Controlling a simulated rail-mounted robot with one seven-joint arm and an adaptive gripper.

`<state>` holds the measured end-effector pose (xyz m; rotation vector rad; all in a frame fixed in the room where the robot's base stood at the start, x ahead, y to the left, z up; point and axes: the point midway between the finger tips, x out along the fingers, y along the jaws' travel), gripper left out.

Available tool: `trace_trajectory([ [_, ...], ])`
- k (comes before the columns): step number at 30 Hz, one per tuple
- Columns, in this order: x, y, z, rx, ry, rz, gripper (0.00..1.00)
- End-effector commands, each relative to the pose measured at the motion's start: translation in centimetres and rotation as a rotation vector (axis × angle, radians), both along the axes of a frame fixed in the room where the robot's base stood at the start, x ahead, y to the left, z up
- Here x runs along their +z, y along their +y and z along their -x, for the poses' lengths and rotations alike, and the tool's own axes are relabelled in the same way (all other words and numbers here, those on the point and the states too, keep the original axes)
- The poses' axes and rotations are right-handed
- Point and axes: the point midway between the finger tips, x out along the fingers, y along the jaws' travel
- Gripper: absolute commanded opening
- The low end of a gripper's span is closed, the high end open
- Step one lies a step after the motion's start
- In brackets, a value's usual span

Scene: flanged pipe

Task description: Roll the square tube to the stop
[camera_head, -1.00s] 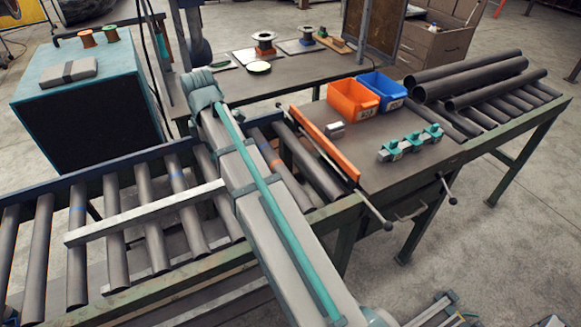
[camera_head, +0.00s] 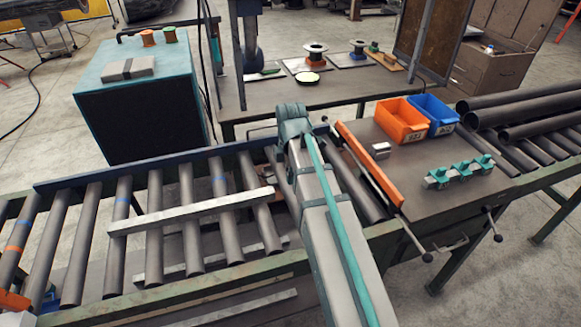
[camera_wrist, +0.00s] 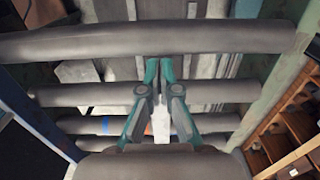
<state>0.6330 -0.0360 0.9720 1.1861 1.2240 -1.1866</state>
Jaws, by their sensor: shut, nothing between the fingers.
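The square tube (camera_head: 190,212) is a light grey bar lying across several rollers of the conveyor in the head view. Its right end is just left of my arm. An orange bar (camera_head: 369,166), possibly the stop, stands along the left edge of the bench top, right of my arm. My gripper (camera_wrist: 158,88) shows in the wrist view with its teal and grey fingers together and nothing between them. It is over the rollers. In the head view my arm hides it. I cannot pick out the square tube in the wrist view.
The roller conveyor (camera_head: 185,235) has dark rails. The bench top holds an orange bin (camera_head: 401,121), a blue bin (camera_head: 436,113) and teal clamps (camera_head: 459,171). Dark round pipes (camera_head: 520,112) lie at the right. A teal cabinet (camera_head: 150,105) and a table stand behind.

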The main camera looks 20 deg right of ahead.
Motion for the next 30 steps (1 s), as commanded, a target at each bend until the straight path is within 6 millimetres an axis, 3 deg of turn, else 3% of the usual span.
trace_trajectory([
  [9,-4.6,0.0,0.1,-0.001,0.002,0.0,0.0],
  [18,-4.3,3.6,0.1,0.0,0.0,0.0,0.0],
  [30,-4.5,4.0,0.1,-0.001,-0.001,0.0,0.0],
])
